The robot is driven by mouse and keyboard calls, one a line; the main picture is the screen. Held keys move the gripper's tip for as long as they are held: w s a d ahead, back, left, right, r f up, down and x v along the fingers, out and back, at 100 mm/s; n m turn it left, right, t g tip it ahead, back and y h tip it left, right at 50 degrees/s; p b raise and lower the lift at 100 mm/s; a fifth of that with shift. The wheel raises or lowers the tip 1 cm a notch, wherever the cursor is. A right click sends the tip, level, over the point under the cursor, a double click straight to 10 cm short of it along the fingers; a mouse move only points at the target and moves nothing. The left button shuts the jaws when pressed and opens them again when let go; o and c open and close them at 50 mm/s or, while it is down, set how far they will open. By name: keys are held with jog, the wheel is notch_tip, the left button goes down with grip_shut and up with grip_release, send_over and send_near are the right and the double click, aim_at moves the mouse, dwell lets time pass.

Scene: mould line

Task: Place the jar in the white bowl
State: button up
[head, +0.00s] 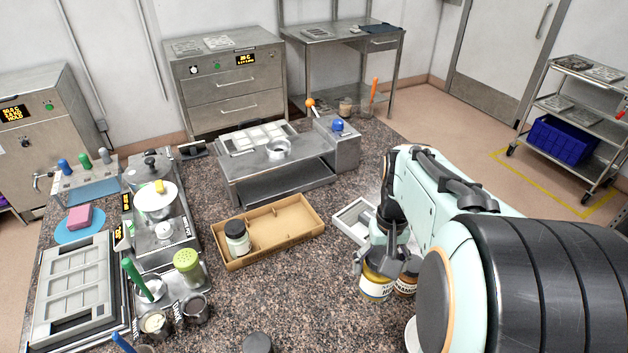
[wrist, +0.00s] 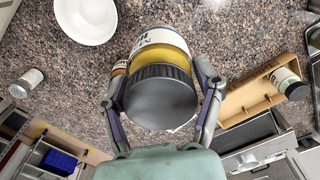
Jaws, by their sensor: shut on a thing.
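The jar (head: 375,287) has yellowish contents, a pale label and a dark lid. My gripper (head: 386,268) is shut on it from above, with one finger on each side. In the wrist view the jar's dark lid (wrist: 162,97) fills the space between the fingers of my gripper (wrist: 162,82). Whether the jar touches the counter is hard to tell. The white bowl (wrist: 85,18) lies at the upper left of the wrist view and looks empty. In the head view only a sliver of the bowl (head: 411,335) shows beside my arm.
A second labelled jar (head: 406,284) stands close beside the held one. A cardboard tray (head: 288,240) with a white-labelled jar (head: 237,238) lies to the left, and a small grey tray (head: 350,222) stands behind. A shaker (wrist: 27,83) shows in the wrist view. Speckled counter between jar and bowl looks clear.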

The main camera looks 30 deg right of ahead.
jog(key=s+d+m, duration=0.4)
jog(key=s+d, duration=0.6)
jog(key=s, duration=0.1)
jog(key=f, duration=1.7)
jog(key=shift+w, duration=0.3)
jog(key=shift+f, duration=0.1)
jog(key=o, duration=1.2)
jog(key=shift+f, duration=0.1)
jog(key=shift+o, duration=0.2)
